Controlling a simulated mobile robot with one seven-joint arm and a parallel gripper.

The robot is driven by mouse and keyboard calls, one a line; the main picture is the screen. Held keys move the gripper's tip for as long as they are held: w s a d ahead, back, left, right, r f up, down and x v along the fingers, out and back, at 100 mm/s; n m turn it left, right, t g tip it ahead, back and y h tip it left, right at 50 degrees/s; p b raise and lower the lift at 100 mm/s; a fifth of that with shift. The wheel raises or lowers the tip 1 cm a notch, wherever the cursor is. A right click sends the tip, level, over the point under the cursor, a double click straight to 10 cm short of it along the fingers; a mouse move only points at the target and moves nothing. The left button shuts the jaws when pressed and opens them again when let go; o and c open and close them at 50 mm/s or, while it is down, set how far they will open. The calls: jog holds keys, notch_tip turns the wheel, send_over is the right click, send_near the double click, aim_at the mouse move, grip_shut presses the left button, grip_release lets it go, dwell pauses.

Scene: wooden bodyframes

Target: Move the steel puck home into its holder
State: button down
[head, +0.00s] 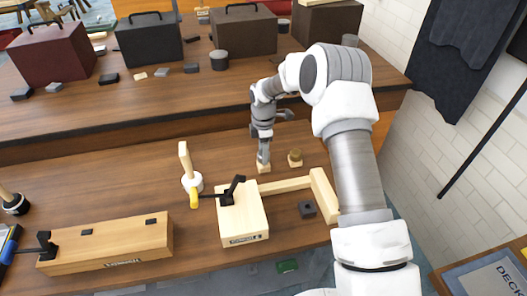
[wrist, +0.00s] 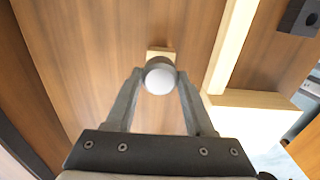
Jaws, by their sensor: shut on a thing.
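My gripper (wrist: 159,76) is shut on the steel puck (wrist: 159,78), a grey round piece with a bright top, in the wrist view. A small pale wooden block (wrist: 160,50), which looks like the holder, shows just beyond the puck, partly covered by it. In the head view my gripper (head: 263,156) points down right over this block (head: 264,168), and the puck cannot be made out there. I cannot tell whether the puck is seated in the block or just above it.
A similar block with a brownish round piece (head: 295,157) stands close to the right of my gripper. Wooden bars (head: 285,186) and a clamped board (head: 243,215) lie nearer. Bare bench top lies left of the gripper.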

jog(key=shift+f+b, duration=0.65)
jog(key=shift+f, duration=0.35)
jog(key=shift+c, duration=0.9)
grip_release()
notch_tip(320, 180, up, 18)
jog(key=shift+f, duration=0.25)
